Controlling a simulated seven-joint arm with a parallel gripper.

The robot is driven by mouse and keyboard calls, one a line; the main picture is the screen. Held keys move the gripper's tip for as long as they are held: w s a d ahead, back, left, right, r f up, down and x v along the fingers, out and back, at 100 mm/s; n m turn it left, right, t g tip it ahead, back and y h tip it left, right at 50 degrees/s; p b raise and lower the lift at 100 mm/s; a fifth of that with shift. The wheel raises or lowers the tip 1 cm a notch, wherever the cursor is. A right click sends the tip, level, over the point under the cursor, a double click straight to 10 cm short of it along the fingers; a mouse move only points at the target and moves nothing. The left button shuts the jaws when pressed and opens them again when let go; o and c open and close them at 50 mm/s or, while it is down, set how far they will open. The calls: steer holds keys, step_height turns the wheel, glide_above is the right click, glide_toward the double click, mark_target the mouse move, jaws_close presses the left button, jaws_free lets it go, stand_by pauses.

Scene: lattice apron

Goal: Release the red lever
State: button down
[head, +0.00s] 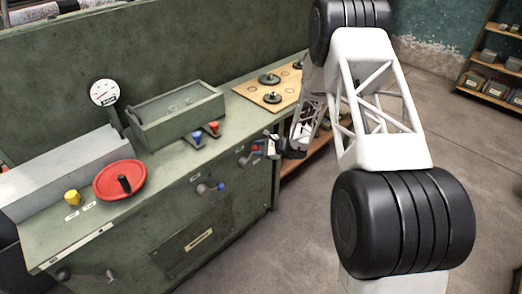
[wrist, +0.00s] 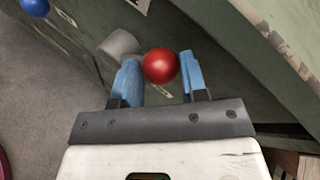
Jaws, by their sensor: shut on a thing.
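The red lever's round knob (wrist: 160,66) sits between the two blue fingertips of my gripper (wrist: 158,74) in the wrist view. My gripper is shut on this knob. A grey cylindrical part (wrist: 118,44) shows just behind the left finger; most of the lever's arm is hidden. In the head view the red knob (head: 256,148) is small, on the front face of the green bench, with my gripper (head: 272,144) at its right.
A blue-knobbed lever (head: 220,186) is left of it on the bench front; a blue knob (wrist: 35,7) shows in the wrist view. The bench top (head: 165,165) holds a red disc (head: 108,190), small red and blue knobs, and a green box (head: 178,122). The floor (head: 285,235) before it is clear.

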steer(key=shift+s+a+r+n+t+h, duration=0.3)
steer(key=shift+s+a+r+n+h, duration=0.1)
steer(key=shift+a+r+n+h, duration=0.15)
stand_by(0.4)
steer(key=c, duration=0.7)
jaws_free()
steer(key=shift+o, duration=0.2)
steer(key=shift+w+d+f, duration=0.1)
steer(key=shift+d+f, duration=0.05)
steer(key=shift+d, duration=0.05)
